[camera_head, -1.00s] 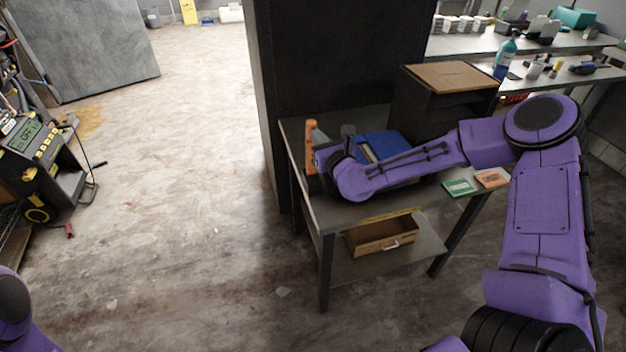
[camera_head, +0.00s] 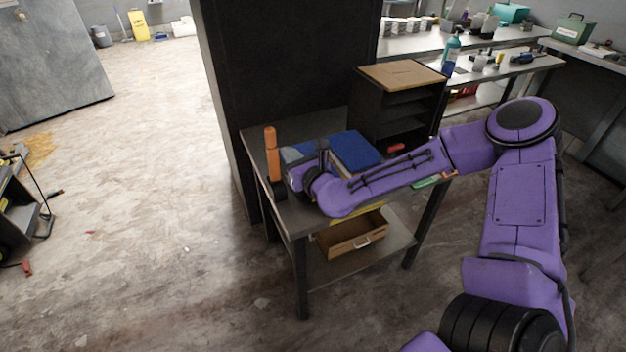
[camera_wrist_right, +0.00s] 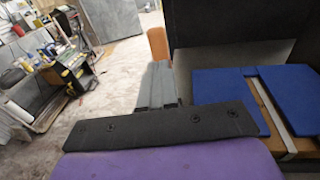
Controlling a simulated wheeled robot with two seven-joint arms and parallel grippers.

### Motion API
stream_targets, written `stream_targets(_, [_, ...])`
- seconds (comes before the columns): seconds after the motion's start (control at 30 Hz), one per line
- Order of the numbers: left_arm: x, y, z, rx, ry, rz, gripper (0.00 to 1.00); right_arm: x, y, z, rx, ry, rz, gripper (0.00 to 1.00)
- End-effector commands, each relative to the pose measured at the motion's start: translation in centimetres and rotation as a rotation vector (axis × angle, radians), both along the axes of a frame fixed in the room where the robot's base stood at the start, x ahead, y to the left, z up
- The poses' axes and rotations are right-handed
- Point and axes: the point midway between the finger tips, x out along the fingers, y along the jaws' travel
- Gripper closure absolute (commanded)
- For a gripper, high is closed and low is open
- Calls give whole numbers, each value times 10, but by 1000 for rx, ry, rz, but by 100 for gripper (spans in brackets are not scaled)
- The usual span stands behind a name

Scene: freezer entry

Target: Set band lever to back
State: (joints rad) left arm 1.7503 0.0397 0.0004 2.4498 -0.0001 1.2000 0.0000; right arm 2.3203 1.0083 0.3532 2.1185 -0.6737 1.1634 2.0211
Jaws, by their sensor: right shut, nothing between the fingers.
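The band lever, an orange upright handle (camera_head: 270,152) on a dark base, stands at the left end of the metal table. Its orange top also shows in the right wrist view (camera_wrist_right: 158,42), just beyond my fingertips. My right gripper (camera_head: 290,157) is low over the table, just right of the lever. In the right wrist view its grey fingers (camera_wrist_right: 158,84) are together and empty, pointing toward the lever. I cannot tell whether they touch it. Blue panels (camera_head: 354,150) with a pale strip lie right of the gripper. My left gripper is out of view.
A tall dark block (camera_head: 285,75) stands right behind the table. A black shelf unit (camera_head: 398,105) with a brown top is on the table's back right. A cardboard tray (camera_head: 352,238) sits on the lower shelf. The floor to the left is mostly open.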

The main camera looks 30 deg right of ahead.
Motion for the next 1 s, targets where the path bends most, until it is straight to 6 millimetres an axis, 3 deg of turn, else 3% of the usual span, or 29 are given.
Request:
stream_targets(0.2, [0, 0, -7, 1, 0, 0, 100, -51, 1, 0, 7, -2, 0, 100])
stream_targets(0.4, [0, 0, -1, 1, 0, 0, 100, -76, 1, 2, 2, 0, 1, 100])
stream_targets(1.0, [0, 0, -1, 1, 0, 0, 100, -79, 2, 0, -5, 2, 3, 100])
